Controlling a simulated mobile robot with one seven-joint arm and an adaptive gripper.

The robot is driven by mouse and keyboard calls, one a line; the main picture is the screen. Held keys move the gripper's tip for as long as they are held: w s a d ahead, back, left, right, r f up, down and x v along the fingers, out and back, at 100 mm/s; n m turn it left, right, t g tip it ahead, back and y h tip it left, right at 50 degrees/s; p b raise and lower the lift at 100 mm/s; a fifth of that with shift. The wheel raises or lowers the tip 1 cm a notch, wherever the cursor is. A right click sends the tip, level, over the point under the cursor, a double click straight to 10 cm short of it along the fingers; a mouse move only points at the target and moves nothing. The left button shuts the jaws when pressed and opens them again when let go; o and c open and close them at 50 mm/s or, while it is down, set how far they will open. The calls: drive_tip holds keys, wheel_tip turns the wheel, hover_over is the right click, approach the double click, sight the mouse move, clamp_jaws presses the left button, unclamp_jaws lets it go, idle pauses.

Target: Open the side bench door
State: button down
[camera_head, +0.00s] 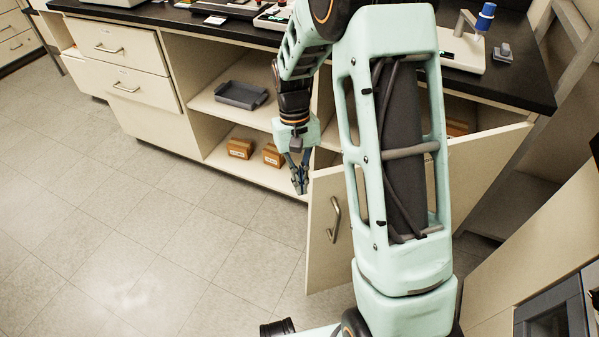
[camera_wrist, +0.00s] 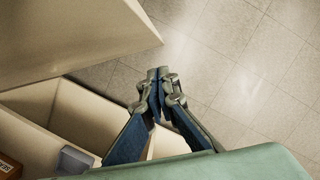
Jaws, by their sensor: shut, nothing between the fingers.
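The side bench door (camera_head: 480,165) is a cream panel swung out from the bench, standing ajar at an angle. Its bar handle (camera_head: 333,218) is near the free left edge. My arm hides the middle of the door. My gripper (camera_head: 300,188) points down beside the upper corner of that free edge, in front of the open compartment. Its fingers are together and empty, and they are off the handle. In the wrist view, my gripper (camera_wrist: 157,78) sits just beyond a cream panel (camera_wrist: 70,30), which looks like the door. I cannot tell if they touch.
The bench (camera_head: 230,30) has a black top with instruments. Its open shelves hold a grey tray (camera_head: 241,94) and small brown boxes (camera_head: 240,148). Drawers (camera_head: 120,50) are at the left. The floor (camera_head: 170,240) in front is clear. A cream cabinet (camera_head: 545,260) stands at the lower right.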

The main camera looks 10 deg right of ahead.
drive_tip(key=shift+s+d+f+b, duration=0.15)
drive_tip(key=shift+s+f, duration=0.25)
drive_tip(key=shift+s, duration=0.35)
drive_tip(key=shift+s+f+b, duration=0.2)
drive_tip(key=shift+s+f, duration=0.2)
drive_tip(key=shift+s, duration=0.4)
drive_tip(key=shift+s+d+f+b, duration=0.15)
drive_tip(key=shift+s+f, duration=0.25)
drive_tip(key=shift+s, duration=0.35)
